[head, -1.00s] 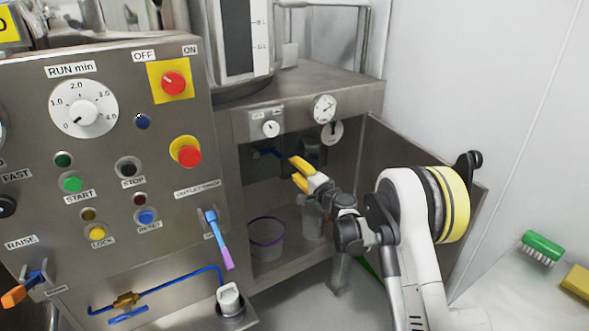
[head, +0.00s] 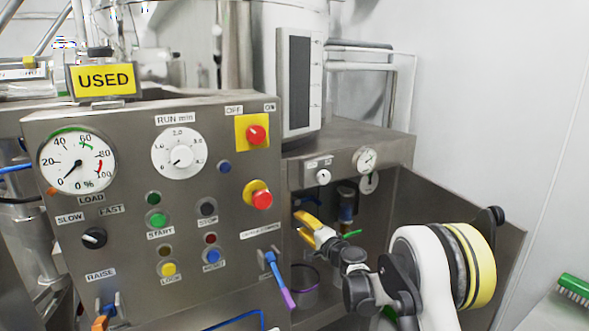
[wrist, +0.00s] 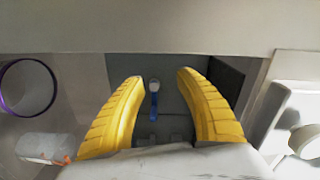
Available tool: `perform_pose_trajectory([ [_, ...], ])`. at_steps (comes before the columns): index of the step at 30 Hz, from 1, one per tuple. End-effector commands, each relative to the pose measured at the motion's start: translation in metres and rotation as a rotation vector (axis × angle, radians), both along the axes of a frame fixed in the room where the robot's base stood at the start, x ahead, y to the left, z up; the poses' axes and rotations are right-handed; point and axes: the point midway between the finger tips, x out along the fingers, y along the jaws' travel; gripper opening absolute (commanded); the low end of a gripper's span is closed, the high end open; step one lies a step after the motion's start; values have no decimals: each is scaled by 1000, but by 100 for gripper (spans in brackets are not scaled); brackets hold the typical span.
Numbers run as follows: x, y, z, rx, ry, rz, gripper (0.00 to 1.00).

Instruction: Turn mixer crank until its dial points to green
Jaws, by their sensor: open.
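My gripper (head: 297,224) is open, its yellow fingers reaching into the recess below the shelf. In the wrist view, a blue handle with a pale round end (wrist: 154,98) shows between the open fingers (wrist: 160,82), apart from both. It looks like a crank, but I cannot tell for sure; a bit of blue also shows beside the fingertips in the head view. The round LOAD dial (head: 77,160) on the panel has a green arc at its top and a red one at right. Its needle points down-left, near 0.
The control panel (head: 130,215) with knobs and buttons stands left of my gripper. A blue and purple lever (head: 277,278) juts from its lower right. A purple-rimmed container (head: 304,280) is below my gripper. A small gauge (head: 366,159) is on the shelf front.

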Motion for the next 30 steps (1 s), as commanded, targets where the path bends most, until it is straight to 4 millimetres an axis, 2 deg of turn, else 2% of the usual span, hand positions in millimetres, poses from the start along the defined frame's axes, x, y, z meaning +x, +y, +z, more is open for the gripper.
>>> perform_pose_trajectory([
  [8, -28, -1, 40, -127, 5, 32, 41],
  [14, -66, -3, 75, -262, 18, 69, 41],
  [18, -117, -10, 101, -412, 40, 106, 41],
  [22, -173, -22, 116, -560, 73, 139, 41],
  [26, -233, -38, 120, -709, 114, 167, 41],
  [30, -301, -61, 114, -867, 168, 192, 41],
])
